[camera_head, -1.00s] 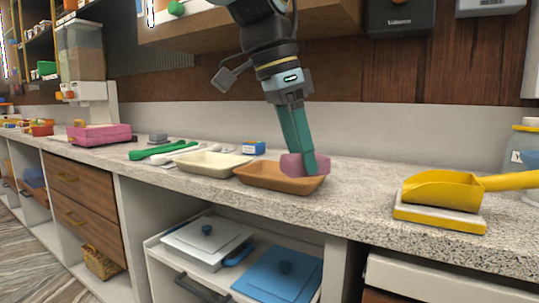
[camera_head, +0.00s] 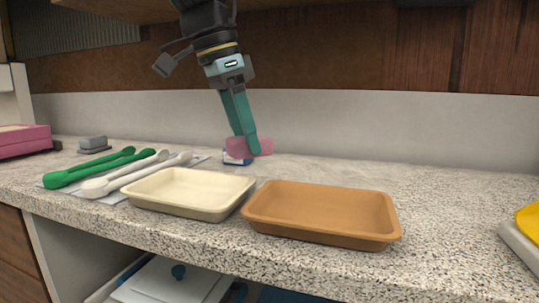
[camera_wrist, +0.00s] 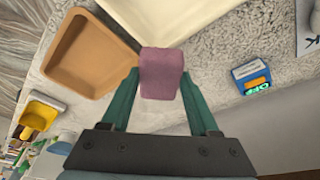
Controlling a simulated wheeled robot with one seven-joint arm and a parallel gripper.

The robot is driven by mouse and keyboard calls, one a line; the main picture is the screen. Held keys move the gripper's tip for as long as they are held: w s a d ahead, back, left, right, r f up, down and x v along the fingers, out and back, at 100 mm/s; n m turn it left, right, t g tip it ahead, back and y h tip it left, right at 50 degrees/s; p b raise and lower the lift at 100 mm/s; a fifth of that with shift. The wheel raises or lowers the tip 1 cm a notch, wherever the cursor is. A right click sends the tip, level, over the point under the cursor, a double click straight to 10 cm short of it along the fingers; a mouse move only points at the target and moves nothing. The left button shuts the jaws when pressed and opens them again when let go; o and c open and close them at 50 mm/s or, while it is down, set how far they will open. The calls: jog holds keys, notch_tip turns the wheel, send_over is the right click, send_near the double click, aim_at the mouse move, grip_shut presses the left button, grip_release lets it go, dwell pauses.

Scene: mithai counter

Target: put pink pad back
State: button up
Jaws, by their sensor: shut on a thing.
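The pink pad (camera_wrist: 161,72) is a small block held between the two green fingers of my gripper (camera_wrist: 161,85) in the wrist view. In the head view the pad (camera_head: 262,147) shows at the tips of my gripper (camera_head: 249,146), which is shut on it. The pad appears raised above the counter, behind the cream tray and the brown tray. A finger hides part of the pad in the head view. A small blue and white box (camera_head: 236,158) lies partly hidden behind the pad; in the wrist view the box (camera_wrist: 251,76) is to the right of it.
An empty cream tray (camera_head: 170,207) and an empty brown tray (camera_head: 320,237) stand near the counter's front edge. Green spoons (camera_head: 62,178) and white spoons (camera_head: 95,187) lie at left. A pink box (camera_head: 22,143) is far left.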

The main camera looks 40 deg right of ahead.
jog(key=p, duration=0.2)
send_over(279, 166)
jog(key=a, duration=0.1)
jog(key=shift+s+a+f, duration=0.1)
jog(key=shift+a+f, duration=0.05)
jog(key=shift+f, duration=0.45)
jog(key=shift+a+f, duration=0.1)
jog(key=shift+f, duration=0.45)
notch_tip(279, 166, down, 4)
jog(key=shift+f+b, duration=0.1)
jog(key=shift+b, duration=0.35)
jog(key=shift+d+f, duration=0.15)
jog(key=shift+f, duration=0.15)
jog(key=shift+f, duration=0.15)
jog(key=o, duration=1.2)
